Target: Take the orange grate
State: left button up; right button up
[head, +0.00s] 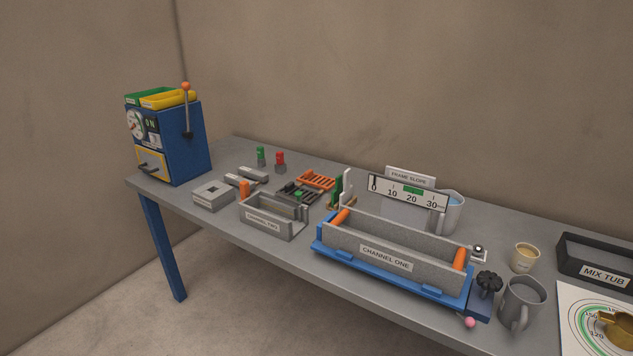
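The orange grate (316,180) lies on the grey table, near its back edge and left of the frame slope scale. It is a small slotted piece. A dark grate (297,192) lies just in front of it and seems to touch or overlap its near edge; I cannot tell which. Neither of my grippers shows in the head view.
The channel two box (270,222) stands in front of the grates, and the channel one trough (393,250) on its blue base to the right. Green and white upright pieces (341,188) stand close to the orange grate's right. A blue machine (178,142) stands at the left end.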

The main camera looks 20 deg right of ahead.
aim_at(307, 173)
jog(key=u, duration=0.3)
jog(key=i, duration=0.5)
jog(key=u, duration=0.5)
jog(key=i, duration=1.1)
jog(key=z, duration=0.2)
